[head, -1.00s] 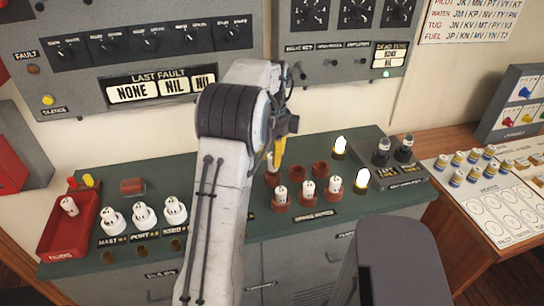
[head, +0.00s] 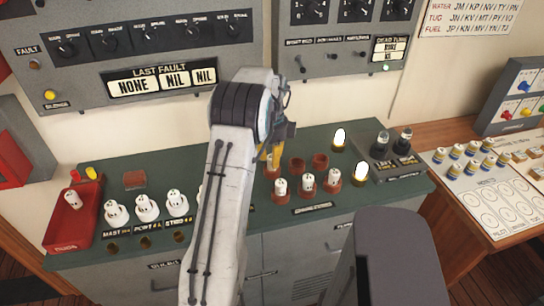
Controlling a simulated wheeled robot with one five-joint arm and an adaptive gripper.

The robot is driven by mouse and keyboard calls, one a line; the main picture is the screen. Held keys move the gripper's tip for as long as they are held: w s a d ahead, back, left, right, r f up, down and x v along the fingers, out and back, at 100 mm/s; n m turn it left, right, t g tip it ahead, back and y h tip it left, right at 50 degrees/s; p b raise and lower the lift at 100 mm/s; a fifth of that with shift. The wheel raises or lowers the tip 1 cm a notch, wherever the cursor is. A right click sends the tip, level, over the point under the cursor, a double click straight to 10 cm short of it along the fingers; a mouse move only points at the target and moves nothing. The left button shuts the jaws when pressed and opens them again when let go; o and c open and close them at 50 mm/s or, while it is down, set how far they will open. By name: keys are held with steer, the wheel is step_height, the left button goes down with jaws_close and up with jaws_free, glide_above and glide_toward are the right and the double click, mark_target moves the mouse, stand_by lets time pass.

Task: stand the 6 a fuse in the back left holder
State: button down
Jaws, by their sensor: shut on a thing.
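My gripper (head: 276,156) is at the back left holder (head: 272,172) of the red holder group on the green cabinet top. It points down and is shut on a pale fuse (head: 267,152), of which only a sliver shows beside the yellow finger. My arm and fingers hide most of the fuse. Its rating cannot be read. The fuse is over or in the mouth of the back left holder; I cannot tell whether it is seated. The back middle holder (head: 297,166) and back right holder (head: 320,160) look empty.
White fuses stand in the front row holders (head: 307,184). Two lit lamps (head: 340,137) stand to the right. White fuse sockets (head: 148,208) and a red tray (head: 72,222) with a white fuse are at left. A grey fault panel (head: 140,50) rises behind.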

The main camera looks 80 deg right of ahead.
steer(key=shift+f, duration=0.35)
steer(key=c, duration=1)
jaws_free()
steer(key=shift+c, duration=0.2)
